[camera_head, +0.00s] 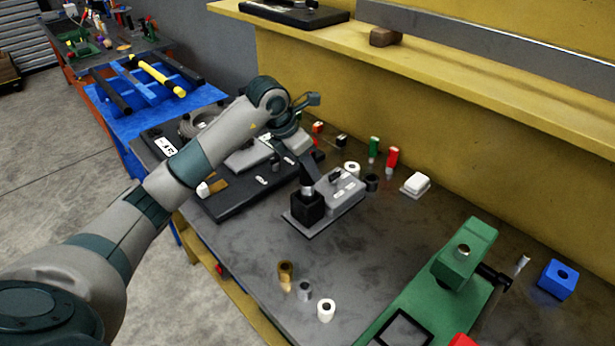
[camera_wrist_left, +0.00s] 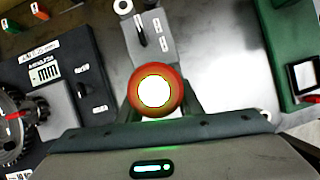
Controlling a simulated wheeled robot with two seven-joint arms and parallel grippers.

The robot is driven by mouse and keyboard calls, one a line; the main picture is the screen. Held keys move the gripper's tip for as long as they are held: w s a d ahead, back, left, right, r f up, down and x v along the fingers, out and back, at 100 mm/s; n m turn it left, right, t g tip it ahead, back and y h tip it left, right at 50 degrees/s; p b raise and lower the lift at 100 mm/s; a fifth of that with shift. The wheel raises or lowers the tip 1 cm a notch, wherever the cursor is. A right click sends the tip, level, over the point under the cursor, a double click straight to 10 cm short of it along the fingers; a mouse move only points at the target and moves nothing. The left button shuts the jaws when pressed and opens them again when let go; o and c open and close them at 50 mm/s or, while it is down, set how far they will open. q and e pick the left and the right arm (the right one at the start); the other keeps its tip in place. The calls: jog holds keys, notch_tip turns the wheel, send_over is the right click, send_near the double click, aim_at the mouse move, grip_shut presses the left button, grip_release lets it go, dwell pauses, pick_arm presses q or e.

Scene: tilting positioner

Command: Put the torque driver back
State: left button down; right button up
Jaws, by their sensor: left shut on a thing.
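The torque driver (camera_wrist_left: 155,90) shows end-on in the left wrist view as an orange-red round handle with a bright white centre. My left gripper (camera_head: 307,182) is shut on it and points down at the middle of the bench. Under it is a black block (camera_head: 307,209) on a grey base plate (camera_head: 296,222). The driver's lower end is hidden in the wrist view, and I cannot tell whether it is inside the block. A grey slotted unit (camera_head: 346,192) stands just right of the block, and it also shows in the wrist view (camera_wrist_left: 151,38). My right gripper is not in view.
A black board (camera_head: 225,208) with a labelled fixture lies to the left. A green fixture (camera_head: 440,285) stands at the front right, near a blue block (camera_head: 558,279). Small brass, grey and white cylinders (camera_head: 326,310) stand at the front. The bench between is clear.

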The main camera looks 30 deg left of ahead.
aim_at(307, 179)
pick_arm(q)
jog(key=shift+f+p, duration=0.3)
jog(key=shift+f, duration=0.15)
notch_tip(307, 179, down, 2)
jog(key=shift+p, duration=0.5)
jog(key=shift+f, duration=0.65)
jog(key=c, duration=1.2)
grip_release()
jog(key=shift+s, duration=0.1)
